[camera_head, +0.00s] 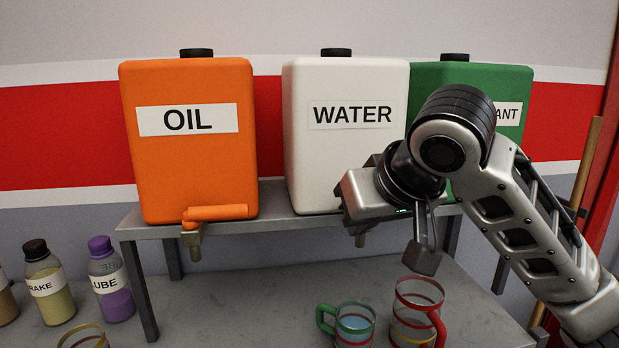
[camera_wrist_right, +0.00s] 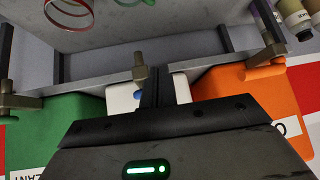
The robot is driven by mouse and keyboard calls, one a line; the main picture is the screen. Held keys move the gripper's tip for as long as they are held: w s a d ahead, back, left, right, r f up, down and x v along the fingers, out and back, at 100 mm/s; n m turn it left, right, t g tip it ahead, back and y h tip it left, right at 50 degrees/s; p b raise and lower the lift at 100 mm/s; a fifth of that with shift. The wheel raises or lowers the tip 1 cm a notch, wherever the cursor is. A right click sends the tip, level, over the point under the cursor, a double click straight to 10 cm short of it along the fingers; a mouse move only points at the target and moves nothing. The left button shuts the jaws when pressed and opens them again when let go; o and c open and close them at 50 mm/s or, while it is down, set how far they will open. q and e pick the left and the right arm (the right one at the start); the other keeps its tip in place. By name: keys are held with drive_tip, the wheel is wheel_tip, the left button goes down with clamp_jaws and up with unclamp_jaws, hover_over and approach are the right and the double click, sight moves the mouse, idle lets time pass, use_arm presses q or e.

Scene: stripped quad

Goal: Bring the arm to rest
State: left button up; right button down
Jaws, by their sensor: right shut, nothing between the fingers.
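My right arm comes in from the right in the head view. Its gripper (camera_head: 424,262) points down in front of the shelf, above the red-banded jug, apart from it. The fingers are shut together and empty. In the right wrist view the closed fingers (camera_wrist_right: 153,88) stand in front of the shelf edge. My left gripper is in neither view.
Orange OIL (camera_head: 190,160), white WATER (camera_head: 340,165) and green (camera_head: 500,85) tanks stand on a metal shelf (camera_head: 270,222). Below are a green-handled jug (camera_head: 355,325), a red-handled jug (camera_head: 415,318), and bottles (camera_head: 50,285) at left. The bench (camera_head: 240,300) is clear at centre left.

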drive_tip(key=s+d+f+g, duration=0.1)
drive_tip(key=s+f, duration=0.4)
drive_tip(key=f, duration=0.7)
drive_tip(key=s+d+f+g, duration=0.1)
drive_tip(key=s+f, duration=0.3)
drive_tip(key=f, duration=0.8)
drive_tip(key=s+d+f+m+g+h, duration=0.1)
drive_tip(key=s+d+f, duration=0.4)
drive_tip(key=s, duration=0.3)
drive_tip(key=s+d+f+g+h, duration=0.1)
drive_tip(key=s+d+f+h, duration=0.1)
drive_tip(key=s+d+f, duration=0.45)
drive_tip(key=w+a+f+t+y, duration=0.3)
drive_tip(key=w+a+f+t, duration=0.1)
drive_tip(key=a+f+t, duration=0.2)
drive_tip(key=shift+w+a+f, duration=0.15)
drive_tip(key=shift+a+f, duration=0.2)
drive_tip(key=shift+a, duration=0.3)
drive_tip(key=shift+d, duration=0.1)
